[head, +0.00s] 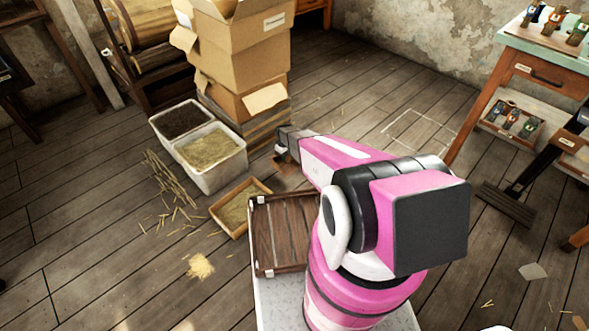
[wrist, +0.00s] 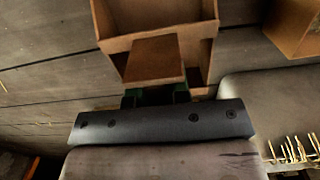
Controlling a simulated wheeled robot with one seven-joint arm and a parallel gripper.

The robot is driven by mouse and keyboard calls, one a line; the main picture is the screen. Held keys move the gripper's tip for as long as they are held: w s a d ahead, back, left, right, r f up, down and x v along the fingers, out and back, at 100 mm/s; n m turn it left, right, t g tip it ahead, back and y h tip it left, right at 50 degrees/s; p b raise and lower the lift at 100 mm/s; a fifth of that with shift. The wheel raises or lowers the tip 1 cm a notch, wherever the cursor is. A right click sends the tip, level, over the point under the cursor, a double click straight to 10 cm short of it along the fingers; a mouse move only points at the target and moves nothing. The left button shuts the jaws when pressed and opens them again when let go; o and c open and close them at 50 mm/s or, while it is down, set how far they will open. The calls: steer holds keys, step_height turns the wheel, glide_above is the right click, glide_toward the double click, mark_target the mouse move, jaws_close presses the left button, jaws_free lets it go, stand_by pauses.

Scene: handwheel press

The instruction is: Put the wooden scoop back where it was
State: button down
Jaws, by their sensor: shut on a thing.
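The wooden scoop (wrist: 155,60) is brown and box-shaped, with a raised rim and a block-like near end, in the upper middle of the wrist view. My gripper (wrist: 156,97) is shut on its near end; the dark gripper body hides part of the grip. In the head view my gripper (head: 281,149) is at the end of my outstretched arm, right of the pale bins. A small brown part of the scoop (head: 285,166) shows below it there. I cannot tell whether the scoop touches anything beneath.
Two pale bins, one with dark fill (head: 183,120) and one with straw-coloured fill (head: 215,150), stand left of my gripper. Stacked cardboard boxes (head: 240,50) rise behind. A shallow wooden tray (head: 216,212) lies on the floor. A workbench (head: 540,65) stands right; open floor lies between.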

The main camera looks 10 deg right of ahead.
glide_above(295, 168)
step_height(295, 168, down, 3)
steer(key=shift+w+a+f, duration=0.1)
steer(key=shift+f, duration=2.05)
steer(key=shift+f, duration=0.15)
steer(key=c, duration=1.1)
jaws_free()
step_height(295, 168, up, 12)
steer(key=s+r+m, duration=0.3)
steer(key=s+r, duration=1)
steer(key=r, duration=0.5)
steer(key=s+r+m, duration=0.3)
steer(key=s+r, duration=1.1)
steer(key=r, duration=0.4)
steer(key=shift+s+r+m, duration=0.15)
steer(key=shift+r+m, duration=0.15)
steer(key=shift+m, duration=0.1)
